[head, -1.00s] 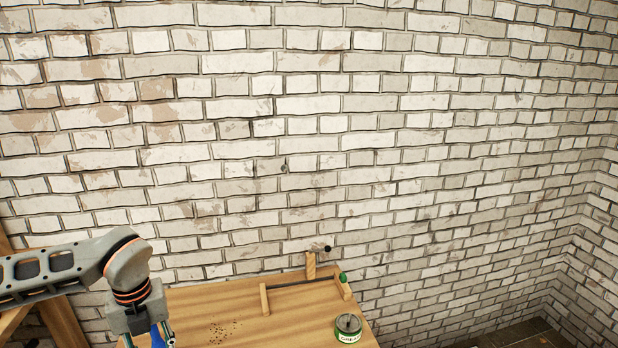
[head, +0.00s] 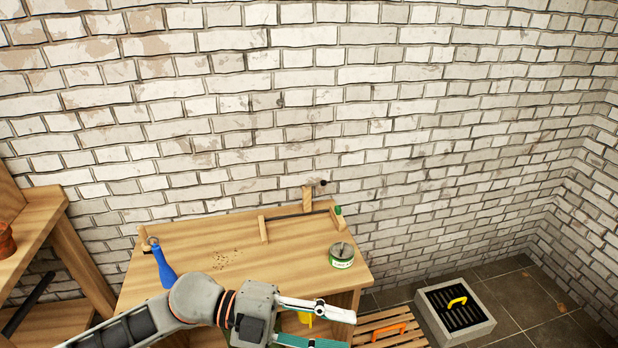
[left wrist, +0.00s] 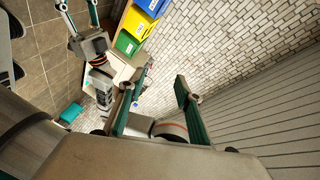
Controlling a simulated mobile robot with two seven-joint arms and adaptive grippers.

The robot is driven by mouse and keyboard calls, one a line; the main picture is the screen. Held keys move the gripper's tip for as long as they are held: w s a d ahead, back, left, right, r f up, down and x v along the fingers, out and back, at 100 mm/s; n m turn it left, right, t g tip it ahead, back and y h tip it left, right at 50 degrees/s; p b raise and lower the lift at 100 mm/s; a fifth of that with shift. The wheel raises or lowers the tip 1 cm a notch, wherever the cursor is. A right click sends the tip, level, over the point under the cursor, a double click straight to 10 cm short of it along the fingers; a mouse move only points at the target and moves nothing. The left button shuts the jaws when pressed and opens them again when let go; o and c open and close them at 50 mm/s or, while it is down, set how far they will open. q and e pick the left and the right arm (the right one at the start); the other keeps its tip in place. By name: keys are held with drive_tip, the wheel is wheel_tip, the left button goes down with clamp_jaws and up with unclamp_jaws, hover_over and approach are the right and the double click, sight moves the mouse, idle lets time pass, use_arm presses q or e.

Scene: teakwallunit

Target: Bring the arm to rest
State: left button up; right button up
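My left gripper (head: 352,330) reaches in from the lower left of the head view. Its two teal-edged fingers are spread, with nothing between them. It appears in front of the near edge of the wooden workbench (head: 200,240). In the left wrist view the same gripper (left wrist: 161,80) is open and empty. My right gripper (left wrist: 78,10) is at the top left of that view, its fingers apart and apparently empty. It is outside the head view. A blue-handled tool (head: 165,272) with a metal end leans on a small wooden support at the bench's left end, apart from the gripper.
A green-labelled tin (head: 342,258) and a wooden rack with a dark rod (head: 285,217) are on the bench. A wooden shelf unit (head: 45,225) stands left. A pallet (head: 375,328) and a grated block (head: 455,310) are on the floor right. Coloured bins (left wrist: 140,25) show in the wrist view.

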use_arm(q)
wheel_tip(320, 180, up, 3)
drive_tip(key=w+n+t+h, duration=0.3)
drive_tip(key=n+t, duration=0.2)
drive_tip(key=w+a+f+n+t+y, duration=0.7)
drive_tip(key=a+n+t, duration=0.2)
drive_tip(key=n+t, duration=0.45)
drive_tip(key=s+a+f+n+g+y, duration=0.2)
drive_tip(key=s+a+f+n+y, duration=0.2)
drive_tip(key=f, duration=0.8)
drive_tip(key=s+a+f+n+g+y, duration=0.3)
drive_tip(key=s+a+f+n+y, duration=0.2)
drive_tip(key=s+a+f, duration=0.4)
wheel_tip(320, 180, down, 3)
drive_tip(key=shift+a+f+y, duration=0.1)
drive_tip(key=shift+a+y, duration=0.2)
drive_tip(key=shift+a, duration=0.95)
drive_tip(key=shift+c, duration=0.9)
drive_tip(key=shift+s+a+n, duration=0.1)
drive_tip(key=shift+n, duration=0.15)
